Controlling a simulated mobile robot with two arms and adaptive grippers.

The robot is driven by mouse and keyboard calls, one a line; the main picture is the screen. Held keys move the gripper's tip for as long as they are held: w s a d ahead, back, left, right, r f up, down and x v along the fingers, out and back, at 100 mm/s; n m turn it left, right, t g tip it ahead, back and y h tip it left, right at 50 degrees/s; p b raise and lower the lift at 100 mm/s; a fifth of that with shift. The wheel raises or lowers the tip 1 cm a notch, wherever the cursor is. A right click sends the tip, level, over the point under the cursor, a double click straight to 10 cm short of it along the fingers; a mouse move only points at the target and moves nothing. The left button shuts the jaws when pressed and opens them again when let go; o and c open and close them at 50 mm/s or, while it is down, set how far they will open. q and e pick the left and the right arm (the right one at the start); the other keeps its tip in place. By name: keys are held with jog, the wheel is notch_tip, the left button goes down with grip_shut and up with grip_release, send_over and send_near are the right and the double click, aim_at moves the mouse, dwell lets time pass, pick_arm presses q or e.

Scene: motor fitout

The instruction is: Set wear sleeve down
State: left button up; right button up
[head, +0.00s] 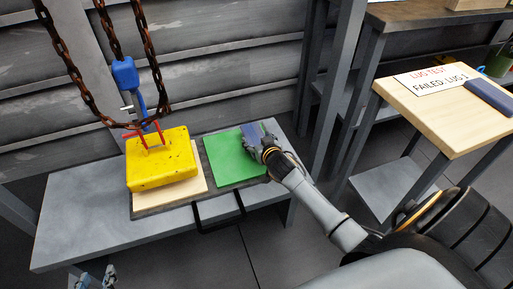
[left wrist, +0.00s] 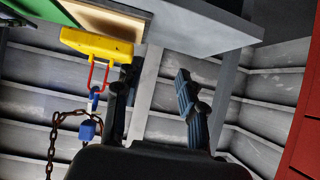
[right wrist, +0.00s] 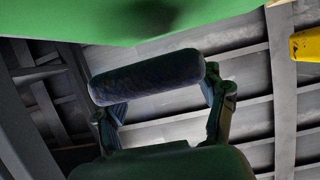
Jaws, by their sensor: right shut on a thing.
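The wear sleeve, a dark blue piece (head: 252,132), is held at the green mat (head: 221,165) on the grey bench. My right gripper (head: 261,142) is shut on it. In the right wrist view the sleeve (right wrist: 145,77) lies crosswise between the two fingers, close to the green surface (right wrist: 100,22). I cannot tell whether it touches the mat. My left gripper (head: 92,279) is low at the front left, apart from the bench. In the left wrist view its fingers (left wrist: 158,98) are spread with nothing between them.
A yellow block (head: 160,165) with a red shackle and blue hook sits on a pale board left of the mat. Rusty chains (head: 75,82) hang above it. A black handle (head: 220,215) projects at the bench front. A wooden-topped table (head: 440,112) with a sign stands right.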

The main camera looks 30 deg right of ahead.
notch_tip(320, 180, down, 3)
jog(key=shift+w+a+f+b, duration=0.1)
jog(key=shift+w+f+b, duration=0.1)
jog(key=shift+b, duration=0.8)
pick_arm(q)
jog(key=w+d+r+t+h, duration=0.1)
jog(key=w+r+t, duration=0.3)
jog(key=r, duration=0.4)
jog(key=shift+d+t+h, duration=0.3)
jog(key=shift+d+t, duration=0.3)
pick_arm(e)
jog(key=shift+f, duration=0.1)
jog(key=o, duration=1.2)
pick_arm(q)
jog(key=shift+r, duration=0.25)
